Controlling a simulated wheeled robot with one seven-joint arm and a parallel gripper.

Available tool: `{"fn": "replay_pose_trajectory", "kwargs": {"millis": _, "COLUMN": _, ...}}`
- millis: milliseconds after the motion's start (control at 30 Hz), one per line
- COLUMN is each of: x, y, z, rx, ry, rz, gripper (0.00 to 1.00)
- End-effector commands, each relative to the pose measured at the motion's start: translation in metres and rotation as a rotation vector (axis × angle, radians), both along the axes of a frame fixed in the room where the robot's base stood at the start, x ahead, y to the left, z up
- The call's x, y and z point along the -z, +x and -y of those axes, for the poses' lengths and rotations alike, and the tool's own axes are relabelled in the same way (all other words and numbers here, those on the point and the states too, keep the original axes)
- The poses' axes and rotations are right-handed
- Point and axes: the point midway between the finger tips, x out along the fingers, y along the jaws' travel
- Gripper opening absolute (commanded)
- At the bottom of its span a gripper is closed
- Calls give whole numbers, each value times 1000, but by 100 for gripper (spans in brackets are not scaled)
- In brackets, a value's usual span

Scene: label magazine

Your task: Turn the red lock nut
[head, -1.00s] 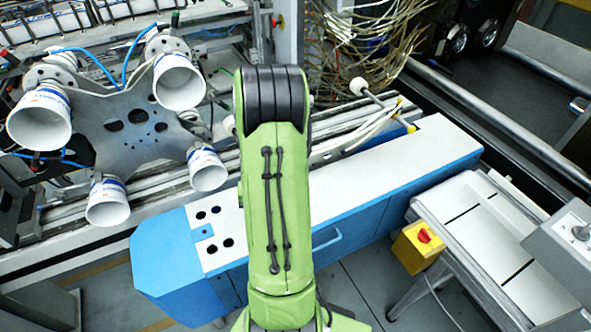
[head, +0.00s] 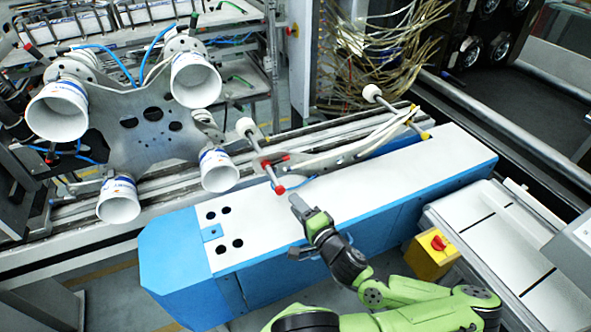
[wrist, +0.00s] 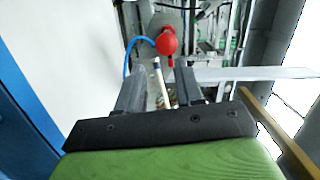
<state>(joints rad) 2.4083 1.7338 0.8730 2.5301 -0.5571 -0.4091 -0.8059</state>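The red lock nut (head: 280,189) sits at the near end of a thin rod on the label magazine, just above the white top of the blue cabinet. In the wrist view the red nut (wrist: 166,43) is round and lies ahead of the fingertips, slightly right of centre. My gripper (head: 298,204) is just right of and below the nut in the head view. In the wrist view my gripper (wrist: 160,76) has its two dark fingers spread with a gap between them. The pale rod shows in that gap. The fingers do not appear to grip the nut.
Other red fittings (head: 267,164) sit on the rod's bracket near the nut. A white-ended rod (head: 372,93) stands farther right. A plate with several white cups (head: 58,110) is at left. A yellow box with a red knob (head: 432,256) is at lower right.

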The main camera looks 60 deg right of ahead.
Motion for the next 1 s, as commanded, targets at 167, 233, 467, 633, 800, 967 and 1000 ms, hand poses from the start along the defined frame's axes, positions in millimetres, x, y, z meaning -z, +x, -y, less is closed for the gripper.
{"fn": "replay_pose_trajectory", "kwargs": {"millis": 167, "x": -10, "y": -22, "z": 25, "rx": 145, "ry": 4, "rz": 69, "gripper": 36}}
{"fn": "replay_pose_trajectory", "kwargs": {"millis": 233, "x": -8, "y": -19, "z": 27, "rx": 142, "ry": 2, "rz": 64, "gripper": 36}}
{"fn": "replay_pose_trajectory", "kwargs": {"millis": 467, "x": -3, "y": 4, "z": 36, "rx": 133, "ry": -1, "rz": 65, "gripper": 36}}
{"fn": "replay_pose_trajectory", "kwargs": {"millis": 633, "x": -11, "y": 42, "z": 60, "rx": 136, "ry": 2, "rz": 66, "gripper": 36}}
{"fn": "replay_pose_trajectory", "kwargs": {"millis": 800, "x": -13, "y": 78, "z": 82, "rx": 137, "ry": 3, "rz": 68, "gripper": 36}}
{"fn": "replay_pose_trajectory", "kwargs": {"millis": 967, "x": -13, "y": 104, "z": 97, "rx": 138, "ry": 4, "rz": 67, "gripper": 36}}
{"fn": "replay_pose_trajectory", "kwargs": {"millis": 1000, "x": -12, "y": 107, "z": 100, "rx": 139, "ry": 5, "rz": 68, "gripper": 36}}
